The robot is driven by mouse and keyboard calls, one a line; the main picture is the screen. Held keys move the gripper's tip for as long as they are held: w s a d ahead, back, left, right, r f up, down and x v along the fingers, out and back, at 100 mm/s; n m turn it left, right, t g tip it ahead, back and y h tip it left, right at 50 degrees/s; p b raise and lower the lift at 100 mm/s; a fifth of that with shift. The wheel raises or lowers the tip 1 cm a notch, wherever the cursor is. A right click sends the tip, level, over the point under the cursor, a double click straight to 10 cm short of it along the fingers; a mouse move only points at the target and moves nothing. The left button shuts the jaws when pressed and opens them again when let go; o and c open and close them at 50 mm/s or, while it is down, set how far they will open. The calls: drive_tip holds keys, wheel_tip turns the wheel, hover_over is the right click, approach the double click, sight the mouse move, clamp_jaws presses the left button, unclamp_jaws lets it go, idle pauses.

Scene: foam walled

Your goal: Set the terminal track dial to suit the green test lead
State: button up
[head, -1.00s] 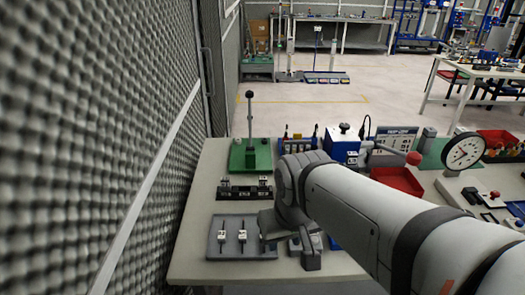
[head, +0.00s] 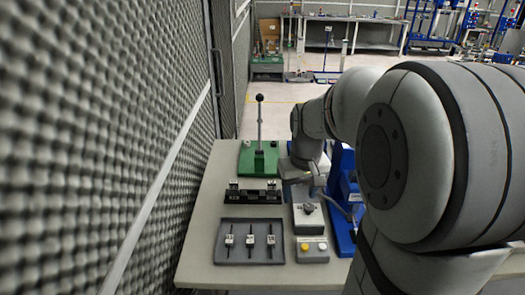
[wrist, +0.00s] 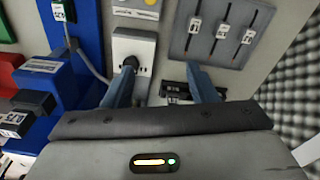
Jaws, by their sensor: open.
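A pale box with a dark round dial (head: 308,208) stands right of the tray. The same dial (wrist: 130,62) shows in the wrist view, near the tip of the left finger; I cannot tell whether they touch. My gripper (wrist: 161,72) is open, with blue fingers and nothing between them. In the head view my gripper (head: 300,172) is at the far end of the dial box. A grey tray (head: 230,256) holds three dark leads with white labels, the middle one (head: 250,240) among them. Their label text is too small to read, and no green lead stands out.
A black terminal rail (head: 252,193) lies behind the tray. A green base with an upright lever (head: 259,160) stands farther back. Blue equipment (head: 340,230) is close on the right, a foam wall left.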

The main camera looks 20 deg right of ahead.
drive_tip(key=g, duration=0.1)
hover_over(309, 206)
wheel_tip(309, 206, down, 4)
drive_tip(key=shift+s+a+r, duration=0.1)
drive_tip(key=shift+a, duration=0.05)
drive_tip(key=shift+f, duration=0.3)
drive_tip(key=f, duration=0.3)
drive_tip(key=f+p, duration=0.1)
drive_tip(key=f, duration=0.3)
drive_tip(key=shift+d+f, duration=0.2)
drive_tip(key=shift+f, duration=0.1)
drive_tip(key=shift+c, duration=0.2)
